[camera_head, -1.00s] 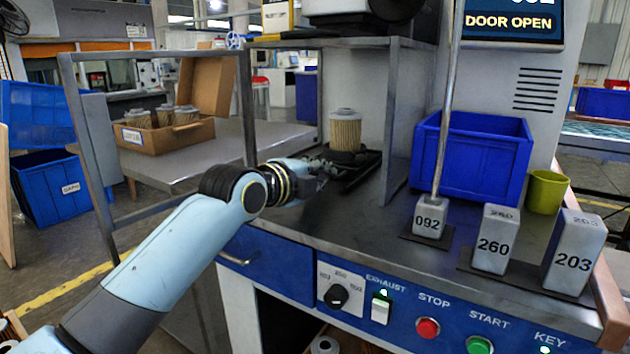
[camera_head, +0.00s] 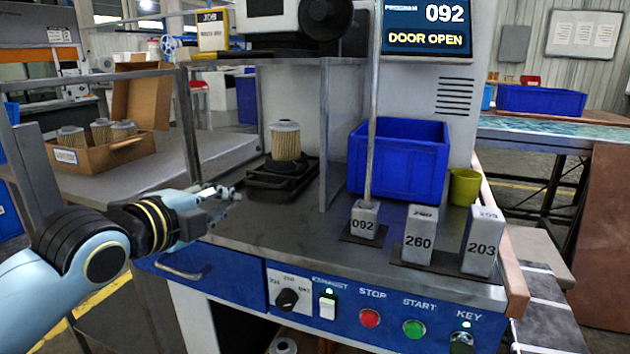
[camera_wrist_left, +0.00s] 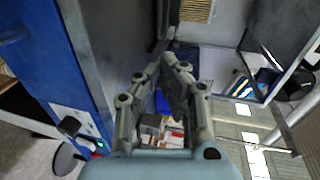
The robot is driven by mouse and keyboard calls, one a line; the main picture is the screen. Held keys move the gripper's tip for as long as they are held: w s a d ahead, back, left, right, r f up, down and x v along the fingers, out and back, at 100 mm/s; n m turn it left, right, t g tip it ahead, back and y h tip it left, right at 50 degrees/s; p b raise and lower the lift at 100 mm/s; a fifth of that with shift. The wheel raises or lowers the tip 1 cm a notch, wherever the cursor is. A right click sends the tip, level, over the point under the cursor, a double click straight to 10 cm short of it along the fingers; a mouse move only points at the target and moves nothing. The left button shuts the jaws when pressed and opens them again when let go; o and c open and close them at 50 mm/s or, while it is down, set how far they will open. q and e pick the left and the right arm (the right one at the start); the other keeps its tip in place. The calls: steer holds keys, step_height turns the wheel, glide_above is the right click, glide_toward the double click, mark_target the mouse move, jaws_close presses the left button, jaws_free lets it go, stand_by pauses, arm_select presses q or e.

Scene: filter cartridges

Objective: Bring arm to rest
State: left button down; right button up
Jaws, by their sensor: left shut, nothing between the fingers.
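My left gripper (camera_head: 230,193) is shut and empty above the left front part of the grey worktop (camera_head: 300,228). It is in front of and left of a pleated filter cartridge (camera_head: 285,142), apart from it. The cartridge stands upright on a black holder (camera_head: 283,178) in the left bay. In the left wrist view the shut fingers (camera_wrist_left: 172,68) extend away from the camera, and part of a pleated cartridge (camera_wrist_left: 197,10) shows at the top edge. My right gripper is in neither view.
A grey post (camera_head: 187,120) stands just left of the gripper. A cardboard box (camera_head: 100,152) with several cartridges sits on the side table. A blue bin (camera_head: 398,160), green cup (camera_head: 464,186) and numbered blocks 092 (camera_head: 364,222), 260 (camera_head: 419,238) and 203 (camera_head: 482,245) occupy the worktop's right.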

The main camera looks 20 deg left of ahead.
mark_target(229, 241)
arm_select(q)
steer(key=s+f+n+g, duration=0.1)
steer(key=s+f+n, duration=0.1)
steer(key=s+f, duration=0.1)
steer(key=s+f+n+g, duration=0.1)
steer(key=f, duration=0.1)
steer(key=shift+s+d+g, duration=0.15)
steer(key=shift+d+g, duration=0.15)
steer(key=shift+d, duration=0.1)
steer(key=s+f+n+g+y, duration=0.1)
steer(key=s+f+n+g, duration=0.3)
steer(key=s, duration=0.5)
steer(key=s+d+f+n+g, duration=0.1)
steer(key=s+f+n+g, duration=0.2)
steer(key=s+n, duration=0.4)
steer(key=s+f+n+g+y, duration=0.1)
steer(key=s+f+n+g, duration=0.25)
steer(key=s, duration=0.65)
step_height(229, 241, down, 23)
steer(key=s+a, duration=0.1)
steer(key=a, duration=0.1)
steer(key=s+a+f+g, duration=0.1)
steer(key=s+f+g, duration=0.1)
steer(key=s+f, duration=1.5)
steer(key=s+n, duration=0.1)
steer(key=s, duration=0.2)
steer(key=shift+s+f, duration=0.15)
